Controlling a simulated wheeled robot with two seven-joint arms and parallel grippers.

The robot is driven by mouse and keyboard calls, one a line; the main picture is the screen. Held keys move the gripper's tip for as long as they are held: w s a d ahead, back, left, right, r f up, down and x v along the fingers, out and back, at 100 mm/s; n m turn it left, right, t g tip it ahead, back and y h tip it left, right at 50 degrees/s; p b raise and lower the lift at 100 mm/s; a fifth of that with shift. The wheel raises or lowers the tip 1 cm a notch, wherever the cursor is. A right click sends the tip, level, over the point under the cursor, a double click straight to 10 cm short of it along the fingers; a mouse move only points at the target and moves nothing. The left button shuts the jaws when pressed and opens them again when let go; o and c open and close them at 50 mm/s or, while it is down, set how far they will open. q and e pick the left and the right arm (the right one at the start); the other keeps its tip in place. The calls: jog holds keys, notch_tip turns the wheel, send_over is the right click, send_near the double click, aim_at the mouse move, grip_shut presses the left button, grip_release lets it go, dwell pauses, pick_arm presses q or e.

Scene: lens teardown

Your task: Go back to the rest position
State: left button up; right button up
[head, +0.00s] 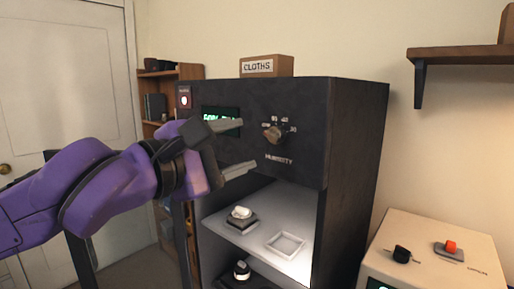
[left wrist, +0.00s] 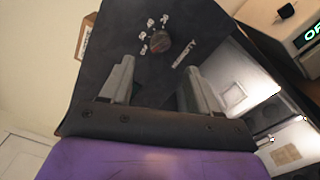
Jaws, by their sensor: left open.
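My left gripper (head: 240,148) is open and empty, in front of the dark cabinet (head: 352,140). Its two grey fingers point toward the humidity knob (head: 275,132) and stop short of it, to its left in the head view. In the left wrist view the knob (left wrist: 160,42) shows beyond the open fingers (left wrist: 158,85), and nothing lies between them. My left arm (head: 110,188) is purple and reaches in from the left. My right gripper is not in view.
Below the panel, a lit shelf (head: 255,236) holds a small white-topped item (head: 241,213) and a square tray (head: 286,238). A cloths box (head: 267,66) sits on top. A beige unit (head: 440,225) with a red switch (head: 450,247) stands right. A wall shelf (head: 455,56) juts out upper right.

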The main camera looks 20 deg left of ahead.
pick_arm(q)
jog(key=shift+v, duration=1.2)
